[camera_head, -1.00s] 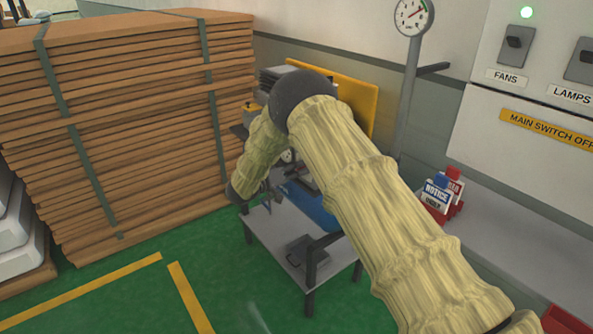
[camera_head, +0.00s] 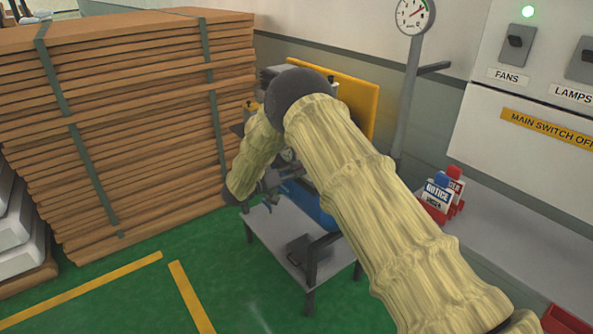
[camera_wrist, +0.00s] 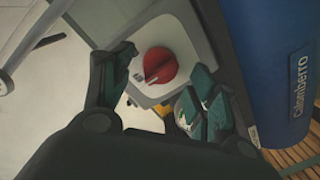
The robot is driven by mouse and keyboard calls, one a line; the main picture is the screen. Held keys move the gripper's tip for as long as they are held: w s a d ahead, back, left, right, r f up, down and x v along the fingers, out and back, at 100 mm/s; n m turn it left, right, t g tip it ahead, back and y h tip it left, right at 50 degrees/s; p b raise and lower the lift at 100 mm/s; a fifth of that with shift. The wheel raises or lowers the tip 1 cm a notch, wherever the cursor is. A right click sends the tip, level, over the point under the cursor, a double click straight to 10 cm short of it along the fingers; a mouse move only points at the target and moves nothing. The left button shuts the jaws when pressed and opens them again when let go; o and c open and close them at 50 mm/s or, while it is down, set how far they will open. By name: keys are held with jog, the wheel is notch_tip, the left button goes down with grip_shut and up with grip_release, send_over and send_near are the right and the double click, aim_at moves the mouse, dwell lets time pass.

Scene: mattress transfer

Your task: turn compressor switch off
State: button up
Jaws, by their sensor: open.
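The compressor switch is a red rotary knob (camera_wrist: 160,66) on a light grey box (camera_wrist: 186,35) in the wrist view. My gripper (camera_wrist: 163,80) is open, with one finger left of the knob and the other at its lower right. The fingers appear close around the knob, but I see no contact. The blue compressor tank (camera_wrist: 275,70), with white lettering, lies to the right of the switch box. In the head view the blue tank (camera_head: 312,205) shows on a grey stand, largely hidden by my arm. The knob is hidden there.
A tall strapped stack of brown boards (camera_head: 130,130) stands left of the compressor stand (camera_head: 285,240). A gauge (camera_head: 414,14) on a grey post and a yellow panel (camera_head: 355,95) are behind it. A grey bench (camera_head: 500,230) with notice signs (camera_head: 440,192) is at right.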

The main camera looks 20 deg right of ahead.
jog(key=v, duration=1)
jog(key=shift+s, duration=0.1)
